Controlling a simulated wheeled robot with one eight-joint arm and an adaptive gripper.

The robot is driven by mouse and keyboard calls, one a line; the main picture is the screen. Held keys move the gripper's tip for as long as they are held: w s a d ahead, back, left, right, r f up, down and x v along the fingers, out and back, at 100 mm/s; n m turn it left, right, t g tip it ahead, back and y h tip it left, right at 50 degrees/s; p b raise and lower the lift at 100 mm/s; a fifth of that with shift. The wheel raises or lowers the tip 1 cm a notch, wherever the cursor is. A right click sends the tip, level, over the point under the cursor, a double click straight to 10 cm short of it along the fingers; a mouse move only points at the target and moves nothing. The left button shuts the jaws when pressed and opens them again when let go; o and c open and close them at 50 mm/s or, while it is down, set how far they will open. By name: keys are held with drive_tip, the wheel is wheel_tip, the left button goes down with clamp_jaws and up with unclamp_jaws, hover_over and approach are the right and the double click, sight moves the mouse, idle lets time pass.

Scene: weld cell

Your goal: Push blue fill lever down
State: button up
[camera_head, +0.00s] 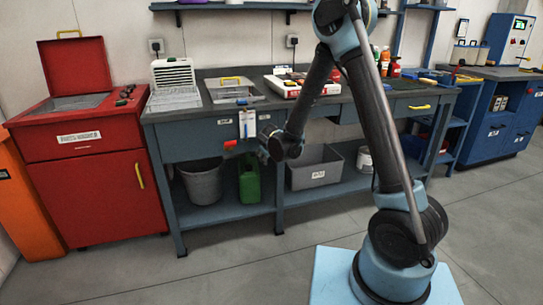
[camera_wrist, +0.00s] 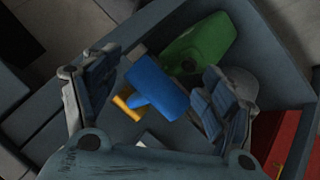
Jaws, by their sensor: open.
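A blue lever (camera_wrist: 158,88) with a thick, rounded body shows in the middle of the wrist view. A small yellow-orange piece (camera_wrist: 128,104) is at its lower left. My gripper (camera_wrist: 158,73) is open, with one finger on each side of the lever and visible gaps between. I cannot tell the depth between the fingertips and the lever. In the head view a white panel (camera_head: 247,125) hangs at the bench front, with a small blue part (camera_head: 242,102) at its top and a red part (camera_head: 231,144) at its lower left. My gripper (camera_head: 268,142) is close to its right, partly hidden.
A green can (camera_head: 249,181) and a grey bucket (camera_head: 202,184) stand on the lower shelf, with a grey bin (camera_head: 314,168) to the right. The can also shows beyond the lever in the wrist view (camera_wrist: 205,45). A red cabinet (camera_head: 98,195) stands left of the bench.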

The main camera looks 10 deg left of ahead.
drive_tip(key=shift+r, duration=0.1)
drive_tip(key=v, duration=1.1)
drive_tip(key=shift+s+r, duration=0.2)
drive_tip(key=shift+s, duration=0.1)
drive_tip(key=shift+d, duration=0.1)
drive_tip(key=shift+c, duration=0.2)
drive_tip(key=shift+r, duration=0.1)
drive_tip(key=c, duration=0.9)
drive_tip(key=shift+w+d+r+n+g, duration=0.1)
drive_tip(key=shift+d+r+n+g, duration=0.15)
drive_tip(key=shift+n, duration=0.3)
drive_tip(key=shift+d+r+n+g, duration=0.15)
drive_tip(key=shift+r+n, duration=0.1)
drive_tip(key=shift+n, duration=0.3)
clamp_jaws()
wheel_tip(320, 180, up, 8)
drive_tip(key=s+d+n+g+y, duration=0.1)
drive_tip(key=d+n+g, duration=0.15)
drive_tip(key=n, duration=0.85)
drive_tip(key=s+x, duration=0.1)
drive_tip(key=x, duration=1.3)
drive_tip(key=shift+s+a+f+g, duration=0.3)
drive_tip(key=shift+a+f+g, duration=0.05)
drive_tip(key=shift+a+g, duration=0.1)
